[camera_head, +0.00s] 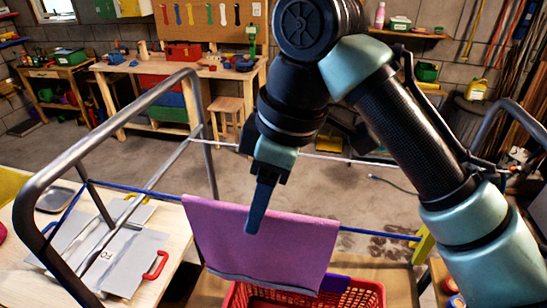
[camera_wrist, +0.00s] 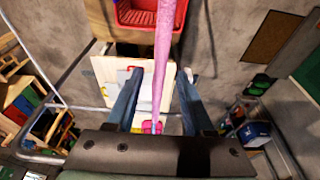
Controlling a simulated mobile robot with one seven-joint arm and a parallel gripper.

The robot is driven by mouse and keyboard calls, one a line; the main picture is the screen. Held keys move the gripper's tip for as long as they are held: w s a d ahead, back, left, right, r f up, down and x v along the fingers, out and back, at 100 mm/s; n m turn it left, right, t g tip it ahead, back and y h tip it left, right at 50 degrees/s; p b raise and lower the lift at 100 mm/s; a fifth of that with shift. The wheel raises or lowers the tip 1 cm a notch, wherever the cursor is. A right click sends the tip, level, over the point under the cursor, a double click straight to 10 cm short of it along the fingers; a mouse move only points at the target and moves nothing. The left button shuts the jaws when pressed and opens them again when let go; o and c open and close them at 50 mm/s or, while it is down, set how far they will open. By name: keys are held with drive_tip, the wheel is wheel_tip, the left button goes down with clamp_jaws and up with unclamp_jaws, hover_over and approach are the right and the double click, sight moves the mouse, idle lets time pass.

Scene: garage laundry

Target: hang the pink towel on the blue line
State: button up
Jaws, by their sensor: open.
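The pink towel (camera_head: 275,245) is draped over the blue line (camera_head: 365,232) and hangs down, its lower edge in front of a red basket. In the wrist view the towel (camera_wrist: 164,45) shows edge-on as a narrow pink strip. My gripper (camera_head: 256,222) points down at the towel's upper part, and a finger covers a bit of it. In the wrist view my gripper (camera_wrist: 159,78) is open, with its fingers apart on either side of the strip. I cannot tell whether either finger touches the cloth. The towel's far side is hidden.
The red basket (camera_head: 365,296) stands below the towel with a purple cloth (camera_head: 335,284) in it. A grey metal frame (camera_head: 125,118) rises at the left beside a pale table with grey boards (camera_head: 125,262). A white line (camera_head: 340,158) runs behind the blue one.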

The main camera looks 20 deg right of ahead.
drive_tip(key=b+v, duration=0.1)
drive_tip(key=v, duration=1)
drive_tip(key=w+a+r+t+y+b, duration=0.25)
drive_tip(key=w+a+t, duration=0.25)
drive_tip(key=a, duration=0.5)
drive_tip(key=w+a+r+t+y+b, duration=0.15)
drive_tip(key=w+a+t+y, duration=0.35)
drive_tip(key=a, duration=0.6)
drive_tip(key=s+d+r+m+t+b, duration=0.15)
drive_tip(key=s+r+m+t, duration=0.25)
drive_tip(key=r+t, duration=0.4)
drive_tip(key=s+d+m+t+h+b, duration=0.1)
drive_tip(key=s+d+m+t+h, duration=0.6)
drive_tip(key=s+h, duration=0.2)
drive_tip(key=shift+t+h+b, duration=0.4)
drive_tip(key=shift+h, duration=0.05)
drive_tip(key=shift+s+f, duration=0.1)
